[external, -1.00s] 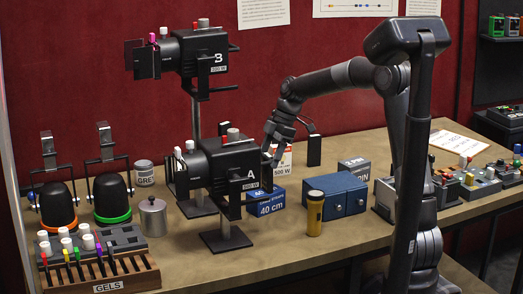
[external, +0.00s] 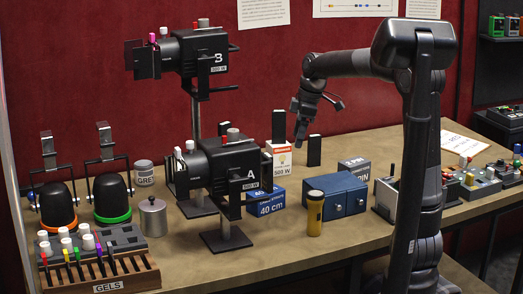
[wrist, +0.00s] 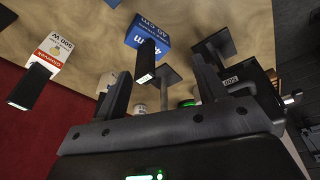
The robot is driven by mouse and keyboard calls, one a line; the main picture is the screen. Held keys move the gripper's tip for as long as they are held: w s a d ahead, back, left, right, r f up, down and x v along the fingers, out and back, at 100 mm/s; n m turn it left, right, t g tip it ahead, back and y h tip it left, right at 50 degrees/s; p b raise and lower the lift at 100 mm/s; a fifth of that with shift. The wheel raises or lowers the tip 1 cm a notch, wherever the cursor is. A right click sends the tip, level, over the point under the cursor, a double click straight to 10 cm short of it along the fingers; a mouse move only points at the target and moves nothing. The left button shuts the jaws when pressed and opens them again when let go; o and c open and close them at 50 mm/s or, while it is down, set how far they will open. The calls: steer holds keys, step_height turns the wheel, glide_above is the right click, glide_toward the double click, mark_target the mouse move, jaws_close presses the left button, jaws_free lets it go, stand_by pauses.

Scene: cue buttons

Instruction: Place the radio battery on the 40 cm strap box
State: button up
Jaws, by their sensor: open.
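A black upright block with a green light, which looks like the radio battery (wrist: 147,60), appears to stand on the blue 40 cm strap box (wrist: 152,28) in the wrist view. The strap box (external: 267,204) shows in the external view behind lamp A, which hides much of the block there. My gripper (external: 318,122) is open and empty, raised above the table to the right of the strap box. In the wrist view its two fingers (wrist: 162,88) are spread apart, with nothing between them.
Lamp A (external: 228,165) is close left of the strap box. A blue case (external: 335,196) and gold cylinder (external: 315,213) stand to its right.

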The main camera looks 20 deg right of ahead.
steer(key=s+d+f+m+t, duration=0.1)
steer(key=s+d+m, duration=0.2)
steer(key=s, duration=0.4)
steer(key=s+d+f+m+t+h, duration=0.1)
steer(key=s+d+m, duration=0.2)
steer(key=s+m, duration=0.2)
steer(key=s+d+f+m+t+h, duration=0.1)
steer(key=s+m, duration=0.4)
steer(key=s, duration=0.6)
steer(key=shift+s+d+t, duration=0.2)
steer(key=shift+d+t, duration=0.3)
steer(key=shift+d, duration=0.55)
